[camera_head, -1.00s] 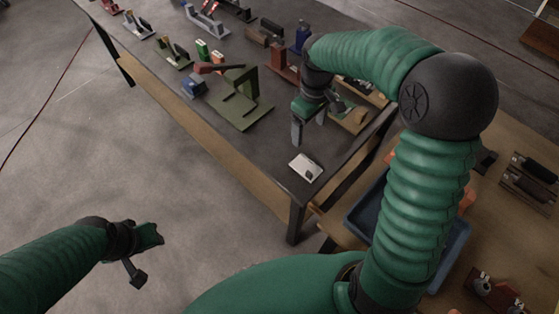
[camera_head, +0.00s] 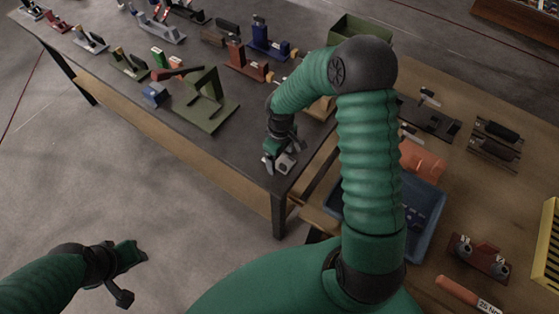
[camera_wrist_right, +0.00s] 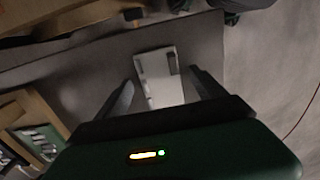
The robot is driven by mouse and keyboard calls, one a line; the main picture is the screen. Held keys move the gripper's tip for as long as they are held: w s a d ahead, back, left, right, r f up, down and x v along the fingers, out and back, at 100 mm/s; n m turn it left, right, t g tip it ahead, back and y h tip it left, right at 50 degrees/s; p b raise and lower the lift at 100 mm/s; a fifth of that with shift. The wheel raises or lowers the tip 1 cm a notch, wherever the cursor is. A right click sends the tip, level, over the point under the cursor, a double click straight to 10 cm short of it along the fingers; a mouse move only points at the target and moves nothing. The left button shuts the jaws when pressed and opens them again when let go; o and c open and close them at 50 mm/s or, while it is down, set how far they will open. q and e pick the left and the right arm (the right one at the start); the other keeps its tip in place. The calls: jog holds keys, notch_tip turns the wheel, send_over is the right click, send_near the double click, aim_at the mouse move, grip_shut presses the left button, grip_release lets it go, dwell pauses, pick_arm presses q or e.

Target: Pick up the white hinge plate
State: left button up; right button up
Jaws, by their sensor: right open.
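The white hinge plate (camera_head: 285,162) lies flat near the corner of the dark table, partly hidden by my right gripper in the head view. In the right wrist view the hinge plate (camera_wrist_right: 160,80) shows pale with a dark patch at one end, between the fingers. My right gripper (camera_head: 279,163) is open and right over the plate; its two fingers (camera_wrist_right: 158,88) stand on either side of the plate, with gaps. Whether the fingertips touch the table cannot be told. My left gripper (camera_head: 131,275) hangs over the floor at the lower left, away from the table; its jaws are unclear.
A wooden table with a blue tray (camera_head: 425,215) and several parts is at the right. The table's corner edge is close to the plate.

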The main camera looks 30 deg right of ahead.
jog(key=c, duration=1.7)
jog(key=shift+r, duration=0.15)
